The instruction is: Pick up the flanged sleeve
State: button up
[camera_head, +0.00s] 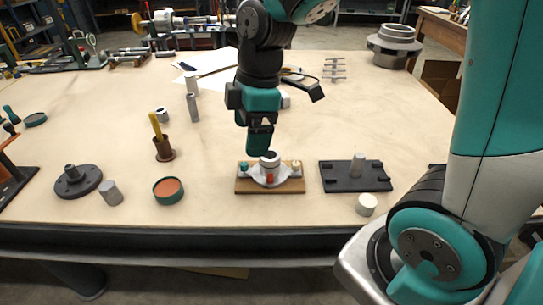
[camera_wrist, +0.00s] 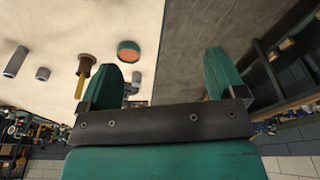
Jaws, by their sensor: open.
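I cannot tell for certain which piece is the flanged sleeve. The dark round-flanged piece with an upright hub (camera_head: 75,180) at the left of the table looks most like it. A light grey casing (camera_head: 264,178) sits on a wooden board (camera_head: 250,186) near the front edge, with a grey, dark-topped round piece (camera_head: 270,160) standing in it. My gripper (camera_head: 259,150) is just above and behind this casing in the head view. In the wrist view my gripper (camera_wrist: 162,62) has its teal fingers wide apart with nothing held. Grey parts (camera_wrist: 132,87) show beyond the left finger, partly hidden.
A black plate with a post (camera_head: 358,168) and a white cylinder (camera_head: 367,205) lie right of the board. A green dish (camera_head: 168,191), a grey cylinder (camera_head: 111,193) and a brown cup with a yellow handle (camera_head: 163,150) are left. Several grey cylinders stand behind.

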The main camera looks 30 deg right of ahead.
aim_at(269, 162)
jog(key=w+d+f+n+h+p, duration=0.2)
jog(key=w+d+n+p, duration=0.2)
jog(key=w+d+n, duration=0.5)
jog(key=shift+m+g, duration=0.3)
jog(key=shift+m, duration=0.6)
jog(key=shift+s+d+f+p, duration=0.15)
jog(key=shift+f+p, duration=0.3)
jog(key=shift+f, duration=2.5)
jog(key=shift+d+f+p, duration=0.1)
jog(key=shift+f+p, duration=0.3)
jog(key=shift+f, duration=2.6)
jog(key=shift+s+d+f+p, duration=0.15)
jog(key=shift+f+p, duration=0.3)
jog(key=shift+f, duration=2.5)
jog(key=shift+w+r, duration=0.1)
jog(key=shift+w, duration=0.05)
grip_shut()
